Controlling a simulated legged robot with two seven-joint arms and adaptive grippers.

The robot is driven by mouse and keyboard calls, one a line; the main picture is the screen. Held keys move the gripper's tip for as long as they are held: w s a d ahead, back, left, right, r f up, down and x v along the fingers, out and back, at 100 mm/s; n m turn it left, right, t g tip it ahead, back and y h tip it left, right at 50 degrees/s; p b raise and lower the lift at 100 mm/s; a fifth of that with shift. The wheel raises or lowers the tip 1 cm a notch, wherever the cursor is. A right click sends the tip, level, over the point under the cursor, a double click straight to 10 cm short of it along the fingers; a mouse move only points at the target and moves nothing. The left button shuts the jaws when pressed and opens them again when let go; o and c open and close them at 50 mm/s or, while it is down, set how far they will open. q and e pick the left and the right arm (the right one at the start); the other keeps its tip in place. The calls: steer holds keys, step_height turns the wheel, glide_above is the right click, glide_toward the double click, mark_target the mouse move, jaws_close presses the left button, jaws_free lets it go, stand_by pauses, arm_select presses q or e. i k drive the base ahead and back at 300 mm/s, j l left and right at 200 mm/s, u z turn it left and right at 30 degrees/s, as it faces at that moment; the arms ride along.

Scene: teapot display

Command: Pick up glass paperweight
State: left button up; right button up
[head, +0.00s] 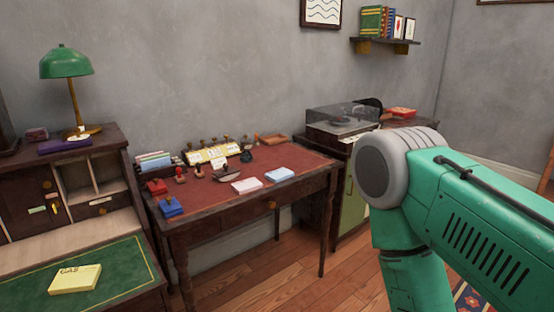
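A small dark rounded object (246,154) stands toward the back of the red-topped desk (290,192), too small to identify. Part of my green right arm fills the right side of the view, and its gripper is not in view. My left gripper is not in view either.
The desk also holds several stamps (181,175), a blue block (171,207) and paper stacks (279,174). A bureau with a green lamp (66,62) stands at left. A record player (342,120) stands behind the desk's right end. Wooden floor (265,280) shows in front.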

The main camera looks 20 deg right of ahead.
mark_target(246, 157)
steer(key=i+l+z, duration=0.25)
steer(key=i+z, duration=0.2)
steer(key=i+l+z, duration=0.1)
steer(key=i+z, duration=0.4)
steer(key=k+l, duration=0.05)
steer(key=k, duration=0.05)
